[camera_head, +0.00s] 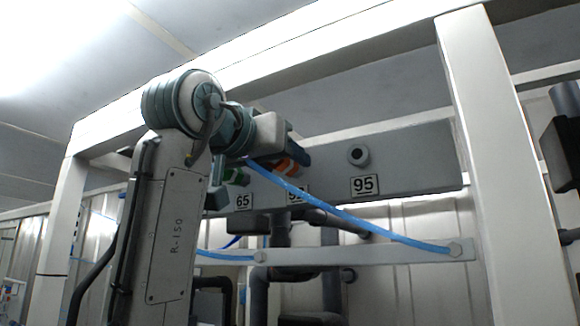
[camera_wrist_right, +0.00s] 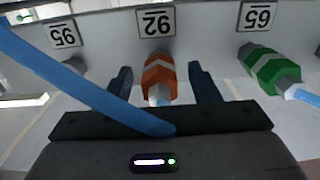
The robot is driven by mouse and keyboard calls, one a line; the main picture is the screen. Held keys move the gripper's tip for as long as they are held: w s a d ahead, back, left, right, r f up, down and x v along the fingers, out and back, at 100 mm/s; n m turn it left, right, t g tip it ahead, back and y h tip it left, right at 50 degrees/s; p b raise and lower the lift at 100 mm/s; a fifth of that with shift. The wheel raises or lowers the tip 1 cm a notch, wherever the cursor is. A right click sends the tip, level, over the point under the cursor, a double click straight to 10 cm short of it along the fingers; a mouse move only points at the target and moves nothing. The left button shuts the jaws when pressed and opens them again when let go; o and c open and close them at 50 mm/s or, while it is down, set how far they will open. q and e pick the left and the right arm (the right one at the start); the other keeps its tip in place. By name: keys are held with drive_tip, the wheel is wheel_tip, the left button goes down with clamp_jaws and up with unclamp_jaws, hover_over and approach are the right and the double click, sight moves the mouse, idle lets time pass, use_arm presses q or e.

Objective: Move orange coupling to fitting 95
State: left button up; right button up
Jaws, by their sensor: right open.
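In the head view the coupling (camera_head: 292,165) is partly hidden behind my right gripper (camera_head: 284,158). In the right wrist view, which is upside down, my right gripper (camera_wrist_right: 160,80) is open, with one dark finger on each side of the coupling and visible gaps between. Fitting 95 (camera_head: 358,156) is a bare dark round stub above its label 95 (camera_head: 364,186). My left gripper is not in view.
A green coupling (camera_wrist_right: 271,69) sits at the label 65 (camera_wrist_right: 257,15). A blue hose (camera_head: 350,218) runs to a lower rail (camera_head: 400,250) and crosses close over my gripper in the wrist view. A white post (camera_head: 490,150) stands right of the panel (camera_head: 420,158).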

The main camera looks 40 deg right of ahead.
drive_tip(key=shift+c, duration=0.3)
clamp_jaws()
drive_tip(key=shift+a+f, duration=0.15)
drive_tip(key=shift+s+a, duration=0.1)
drive_tip(key=v, duration=0.2)
drive_tip(key=shift+s+a, duration=0.1)
drive_tip(key=shift+a, duration=0.15)
drive_tip(key=shift+a, duration=0.1)
drive_tip(key=shift+b+v, duration=0.35)
drive_tip(key=shift+v, duration=0.85)
